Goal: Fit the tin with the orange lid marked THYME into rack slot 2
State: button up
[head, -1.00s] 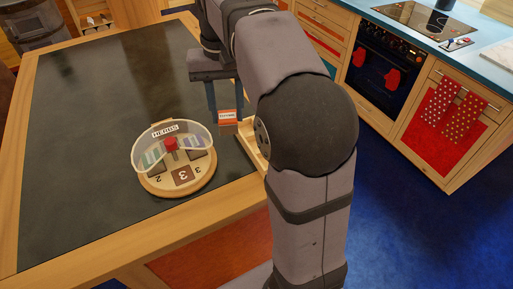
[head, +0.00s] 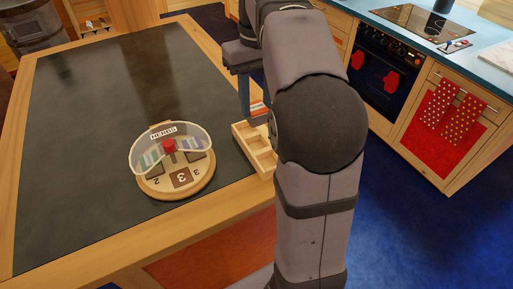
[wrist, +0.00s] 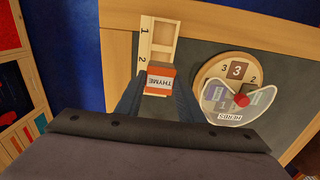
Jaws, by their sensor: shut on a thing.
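The THYME tin (wrist: 160,80) has a white label and an orange lid. My gripper (wrist: 158,92) is shut on it, one finger on each side. In the head view the tin (head: 259,109) is at the far end of the wooden rack (head: 241,137), between the fingertips of my gripper (head: 256,106). The rack (wrist: 146,22) also shows in the wrist view, with slots marked 1 and 2. The tin is by the mark 2 and covers much of that slot. I cannot tell whether its base is above the slot or inside it.
A round wooden HERBS carousel (head: 176,183) with a clear cover and red knob stands left of the rack on the dark table top (head: 85,120). The rack is near the table's right edge. The table's left and far parts are clear.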

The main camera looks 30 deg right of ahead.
jog(key=shift+f+p, duration=0.4)
jog(key=shift+f, duration=4.6)
jog(key=shift+f, duration=0.15)
jog(key=o, duration=1.1)
jog(key=shift+c, duration=0.2)
notch_tip(320, 180, up, 12)
jog(key=shift+r, duration=0.15)
